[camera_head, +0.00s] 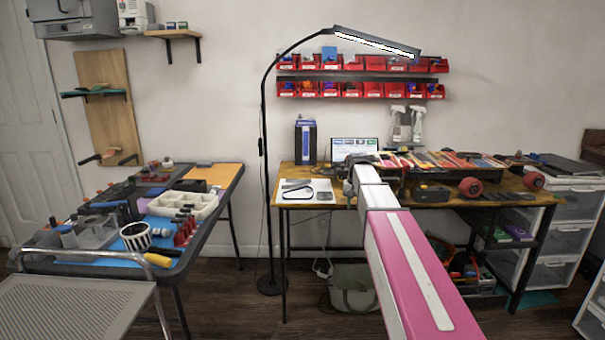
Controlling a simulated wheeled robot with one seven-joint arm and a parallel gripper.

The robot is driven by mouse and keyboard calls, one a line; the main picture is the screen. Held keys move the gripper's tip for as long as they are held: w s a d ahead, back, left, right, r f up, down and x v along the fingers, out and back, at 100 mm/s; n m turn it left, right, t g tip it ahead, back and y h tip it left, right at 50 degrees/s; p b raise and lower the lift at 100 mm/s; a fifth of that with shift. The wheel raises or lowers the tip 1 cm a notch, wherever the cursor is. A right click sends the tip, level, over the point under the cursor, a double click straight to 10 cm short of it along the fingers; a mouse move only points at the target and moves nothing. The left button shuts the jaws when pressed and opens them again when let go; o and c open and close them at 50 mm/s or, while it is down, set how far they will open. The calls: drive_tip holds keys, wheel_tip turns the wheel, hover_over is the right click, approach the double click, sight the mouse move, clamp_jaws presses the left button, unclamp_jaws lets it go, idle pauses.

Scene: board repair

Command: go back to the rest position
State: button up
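My arm extends from the bottom right toward the wooden workbench (330,198), with its pink and white link in front. My gripper (350,178) is at the far end of the arm, small and dark, in front of the bench top near its middle. The arm partly covers it, so I cannot see its fingers clearly or whether it holds anything. I cannot tell whether it touches the bench.
A black table (212,212) with tools and a white bin stands at the left. A floor lamp (264,180) stands between the tables. A laptop (354,149) and several tools are on the workbench. White drawers (568,238) stand at the right.

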drive_tip(key=s+a+f+n, duration=0.1)
drive_tip(key=s+f, duration=0.9)
drive_tip(key=s, duration=0.4)
drive_tip(key=s+a+f+n, duration=0.1)
drive_tip(key=s+f, duration=1)
drive_tip(key=s, duration=0.3)
drive_tip(key=shift+f, duration=0.15)
drive_tip(key=shift+s, duration=0.1)
